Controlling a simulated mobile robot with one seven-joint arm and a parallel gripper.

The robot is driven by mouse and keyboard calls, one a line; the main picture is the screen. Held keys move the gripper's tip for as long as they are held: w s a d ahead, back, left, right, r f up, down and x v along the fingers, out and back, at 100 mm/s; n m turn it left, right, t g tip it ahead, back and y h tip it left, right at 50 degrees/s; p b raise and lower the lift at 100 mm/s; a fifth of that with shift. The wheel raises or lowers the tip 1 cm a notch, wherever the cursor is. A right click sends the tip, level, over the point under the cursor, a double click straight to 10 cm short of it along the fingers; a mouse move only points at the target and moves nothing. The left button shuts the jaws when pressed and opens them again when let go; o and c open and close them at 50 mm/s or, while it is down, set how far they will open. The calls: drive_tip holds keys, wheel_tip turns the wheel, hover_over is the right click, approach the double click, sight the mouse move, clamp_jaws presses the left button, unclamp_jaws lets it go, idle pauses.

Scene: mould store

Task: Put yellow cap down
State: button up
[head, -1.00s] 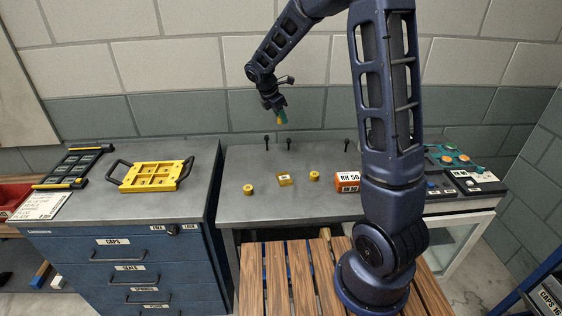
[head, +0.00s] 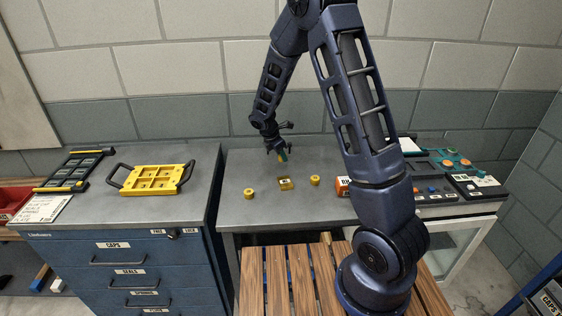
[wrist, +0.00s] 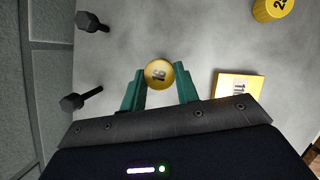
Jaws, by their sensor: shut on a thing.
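In the head view my gripper (head: 283,156) points down over the rear middle of the grey bench (head: 240,208), low over the surface. I cannot tell whether the cap touches the bench.
A yellow square block (head: 285,183) lies in front of my gripper, with round yellow pieces (head: 249,193) and (head: 315,180) on either side. Dark pegs (wrist: 90,22) and (wrist: 80,99) stand near the wall. A yellow tray (head: 152,178) is on the left cabinet.

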sight(281, 160)
drive_tip(key=shift+f, duration=1.6)
drive_tip(key=shift+f, duration=0.1)
drive_tip(key=o, duration=0.9)
